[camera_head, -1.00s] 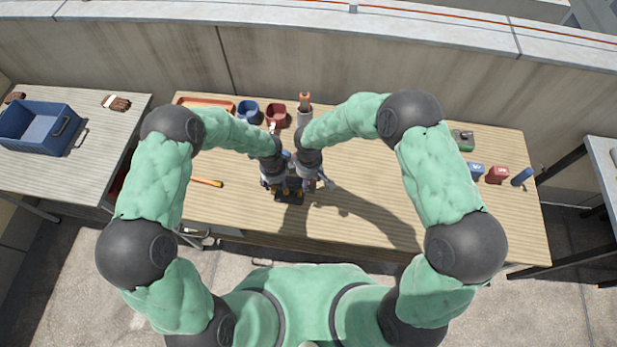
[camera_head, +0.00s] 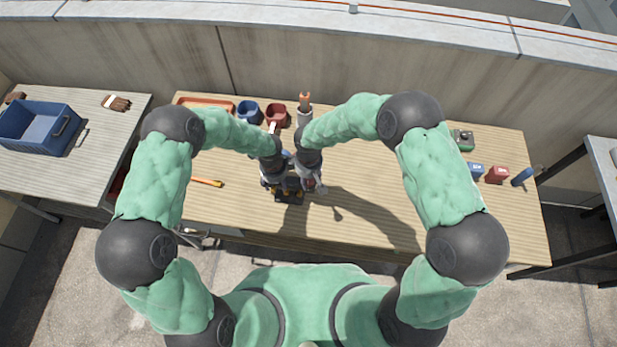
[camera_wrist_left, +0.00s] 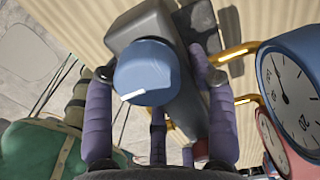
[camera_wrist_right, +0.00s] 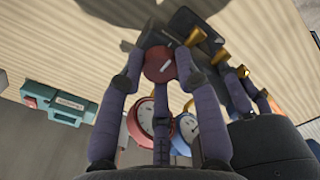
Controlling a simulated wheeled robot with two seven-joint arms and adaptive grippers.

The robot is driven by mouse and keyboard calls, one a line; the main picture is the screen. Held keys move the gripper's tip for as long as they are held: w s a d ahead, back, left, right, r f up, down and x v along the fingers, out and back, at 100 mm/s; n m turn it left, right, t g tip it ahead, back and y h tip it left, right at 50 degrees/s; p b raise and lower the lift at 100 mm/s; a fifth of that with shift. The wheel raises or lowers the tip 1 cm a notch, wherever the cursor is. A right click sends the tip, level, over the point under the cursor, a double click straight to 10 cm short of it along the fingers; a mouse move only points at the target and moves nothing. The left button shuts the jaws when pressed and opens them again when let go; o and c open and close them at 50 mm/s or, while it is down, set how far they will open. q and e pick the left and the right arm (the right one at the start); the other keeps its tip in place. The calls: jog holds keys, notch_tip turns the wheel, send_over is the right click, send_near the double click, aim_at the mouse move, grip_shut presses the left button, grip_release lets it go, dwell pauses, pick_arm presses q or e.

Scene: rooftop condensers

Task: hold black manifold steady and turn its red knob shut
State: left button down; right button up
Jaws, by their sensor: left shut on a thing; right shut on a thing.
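The black manifold (camera_head: 289,198) lies near the table's front edge, mostly hidden under my grippers in the head view. In the left wrist view its dark body (camera_wrist_left: 185,100) carries a blue knob (camera_wrist_left: 147,72) with a white mark. My left gripper (camera_head: 273,184) is shut on the manifold, its fingers on either side of the body around the blue knob. The red knob (camera_wrist_right: 159,64), with a pale mark, sits between the fingertips of my right gripper (camera_wrist_right: 159,75), which is shut on it. In the head view the right gripper (camera_head: 313,184) is close beside the left.
A blue gauge (camera_wrist_left: 290,95) and a red gauge (camera_wrist_left: 269,138) are close to the manifold. Blue (camera_head: 249,112) and red (camera_head: 277,116) bins and an orange tray (camera_head: 205,104) stand at the back. An orange-handled tool (camera_head: 207,182) lies left.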

jog(key=o, duration=1.1)
jog(key=shift+o, duration=0.2)
notch_tip(320, 180, up, 12)
pick_arm(q)
grip_release()
jog(key=shift+r, duration=0.1)
dwell(0.3)
